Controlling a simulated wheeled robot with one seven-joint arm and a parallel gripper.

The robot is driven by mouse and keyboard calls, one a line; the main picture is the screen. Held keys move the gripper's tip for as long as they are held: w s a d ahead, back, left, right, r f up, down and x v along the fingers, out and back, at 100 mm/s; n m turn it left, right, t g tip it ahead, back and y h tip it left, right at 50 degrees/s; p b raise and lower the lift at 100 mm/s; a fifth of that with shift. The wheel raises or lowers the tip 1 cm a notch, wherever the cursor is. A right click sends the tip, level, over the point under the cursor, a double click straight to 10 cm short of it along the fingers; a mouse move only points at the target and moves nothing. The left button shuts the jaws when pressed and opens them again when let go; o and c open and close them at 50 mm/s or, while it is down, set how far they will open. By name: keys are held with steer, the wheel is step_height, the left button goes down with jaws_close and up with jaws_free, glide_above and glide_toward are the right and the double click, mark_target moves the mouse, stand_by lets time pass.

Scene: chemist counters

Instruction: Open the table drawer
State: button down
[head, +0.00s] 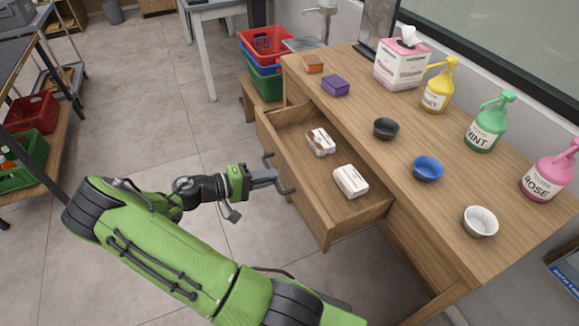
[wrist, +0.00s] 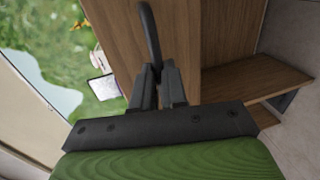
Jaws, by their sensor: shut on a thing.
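The wooden table (head: 440,215) has a drawer (head: 290,190) that stands pulled well out toward the left, with its inside showing. Two white packages lie in the drawer, one farther back (head: 320,142) and one nearer (head: 351,181). The dark bar handle (head: 283,188) is on the drawer's front. My gripper (head: 272,176) is shut on the handle, in front of the drawer face. In the wrist view the fingers (wrist: 159,85) close around the curved dark handle (wrist: 150,32), against the wooden drawer front (wrist: 185,40).
Bowls, pump bottles, a tissue box (head: 402,65) and small boxes stand on the tabletop. Stacked crates (head: 265,45) stand at the table's far end. A shelf with red and green crates (head: 30,115) is at the left. The floor (head: 150,120) between is clear.

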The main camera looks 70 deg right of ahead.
steer(key=shift+f+p+v, duration=0.2)
steer(key=shift+f+v, duration=0.05)
steer(key=shift+v, duration=0.9)
steer(key=shift+f+p+v, duration=0.15)
steer(key=shift+f+v, duration=0.1)
steer(key=shift+v, duration=0.9)
steer(key=shift+w, duration=0.1)
steer(key=c, duration=1.2)
jaws_free()
steer(key=shift+o, duration=0.2)
steer(key=p+v, duration=0.3)
steer(key=v, duration=1.2)
steer(key=shift+w+a+p, duration=0.3)
steer(key=shift+p, duration=0.05)
